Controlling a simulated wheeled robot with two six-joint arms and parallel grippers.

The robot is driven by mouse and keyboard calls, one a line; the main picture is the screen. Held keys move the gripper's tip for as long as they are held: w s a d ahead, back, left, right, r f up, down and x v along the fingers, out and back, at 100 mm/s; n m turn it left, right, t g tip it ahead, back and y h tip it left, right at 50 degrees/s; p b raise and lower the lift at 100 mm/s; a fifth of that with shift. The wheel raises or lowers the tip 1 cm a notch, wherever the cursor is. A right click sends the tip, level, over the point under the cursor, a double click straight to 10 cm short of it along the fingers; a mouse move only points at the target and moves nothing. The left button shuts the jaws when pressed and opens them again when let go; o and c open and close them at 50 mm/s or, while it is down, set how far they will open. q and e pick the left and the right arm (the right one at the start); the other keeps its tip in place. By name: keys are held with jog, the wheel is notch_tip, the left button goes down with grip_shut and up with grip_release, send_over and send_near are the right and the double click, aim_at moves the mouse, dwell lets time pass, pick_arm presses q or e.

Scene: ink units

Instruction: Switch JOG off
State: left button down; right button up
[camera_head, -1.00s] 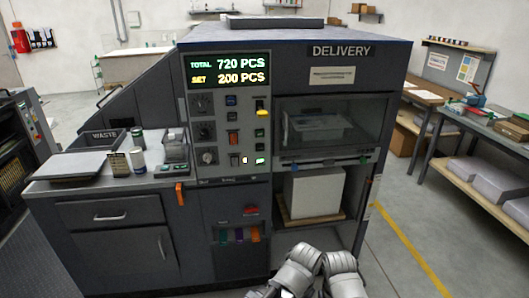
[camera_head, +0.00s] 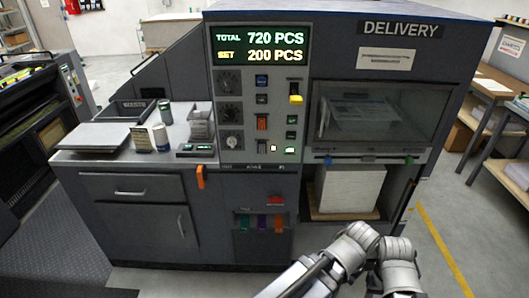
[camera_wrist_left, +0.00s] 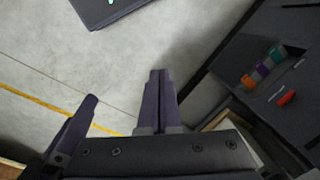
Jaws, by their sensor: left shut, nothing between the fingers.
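The delivery unit's control panel (camera_head: 245,155) stands upright in the head view. It carries knobs, an orange-red rocker (camera_head: 262,122), a yellow lever (camera_head: 295,99), a blue button (camera_head: 262,80) and small green-lit buttons (camera_head: 290,150). The labels by these controls are too small to read, so I cannot tell which is JOG. In the left wrist view my left gripper (camera_wrist_left: 159,100) is shut and empty, over the floor and apart from the machine. My arm links show low in the head view; my right gripper is not in view.
The display (camera_head: 260,45) reads TOTAL 720 and SET 200 PCS. A side counter (camera_head: 75,158) holds cans, a tray and a waste bin (camera_head: 135,110). Below the panel are coloured tabs (camera_head: 262,223) and a red button (camera_head: 276,200). A paper stack (camera_head: 348,190) sits under the delivery window.

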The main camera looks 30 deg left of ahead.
pick_arm(q)
jog(key=w+a+f+n+t+h+b, duration=0.1)
jog(key=w+n+t+h+b, duration=0.25)
jog(key=w, duration=0.45)
jog(key=w+f+n+t+h+b, duration=0.2)
jog(key=w+n+t+b, duration=0.15)
jog(key=w, duration=0.35)
jog(key=w+a+r+n+t+y+b, duration=0.1)
jog(key=w+a+r+n+t+b, duration=0.35)
jog(key=w+a+t, duration=0.35)
jog(key=s+a+r+n+t+y+b, duration=0.1)
jog(key=a+n+y, duration=0.5)
jog(key=a, duration=0.7)
jog(key=s+a+r+n+y+b, duration=0.2)
jog(key=a+r+n+y+b, duration=0.2)
jog(key=a+n+y, duration=0.3)
jog(key=a+r+n, duration=0.1)
jog(key=a+n, duration=0.2)
jog(key=a, duration=0.3)
jog(key=shift+s+t, duration=0.25)
jog(key=shift+t, duration=0.15)
jog(key=shift+n, duration=0.25)
